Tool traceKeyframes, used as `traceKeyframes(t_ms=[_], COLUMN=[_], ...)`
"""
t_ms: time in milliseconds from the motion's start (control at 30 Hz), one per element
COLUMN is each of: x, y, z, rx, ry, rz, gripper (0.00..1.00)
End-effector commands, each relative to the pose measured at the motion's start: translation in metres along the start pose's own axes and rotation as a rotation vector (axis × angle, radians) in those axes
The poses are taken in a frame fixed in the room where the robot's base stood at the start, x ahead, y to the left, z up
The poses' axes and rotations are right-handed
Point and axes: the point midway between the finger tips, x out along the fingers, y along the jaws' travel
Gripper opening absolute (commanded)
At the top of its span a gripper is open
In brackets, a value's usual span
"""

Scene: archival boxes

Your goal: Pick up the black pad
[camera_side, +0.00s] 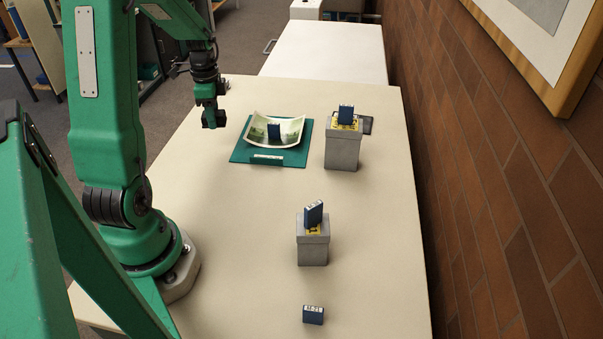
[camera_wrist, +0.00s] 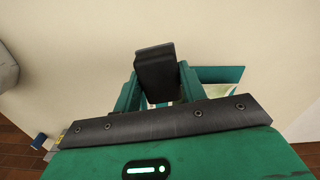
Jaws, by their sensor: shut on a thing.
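The black pad (camera_wrist: 155,70) is a small dark block between the two green fingers of my gripper (camera_wrist: 158,85) in the wrist view. My gripper is shut on it. In the side view my gripper (camera_side: 213,117) hangs above the table, left of the teal board, with a dark shape at its tip. The pad's outline is hard to separate from the fingers there.
A teal board (camera_side: 240,152) holds a curled photo (camera_side: 291,128) and a blue block (camera_side: 274,131). Two grey boxes (camera_side: 342,152) (camera_side: 313,252) carry blue blocks on top. Another blue block (camera_side: 313,315) is near the front.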

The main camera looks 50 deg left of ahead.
Motion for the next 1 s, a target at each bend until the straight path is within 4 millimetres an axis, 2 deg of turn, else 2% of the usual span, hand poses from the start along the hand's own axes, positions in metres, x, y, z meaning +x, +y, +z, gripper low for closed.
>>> traceKeyframes(t_ms=[100,300,1000], x=[-0.011,-0.020,-0.022], y=[0.009,0.018,0.021], z=[-0.014,-0.028,-0.031], rx=[0.003,0.001,-0.001], ry=[0.001,0.000,0.000], rz=[-0.002,0.000,0.000], gripper=[0.19,0.19,0.19])
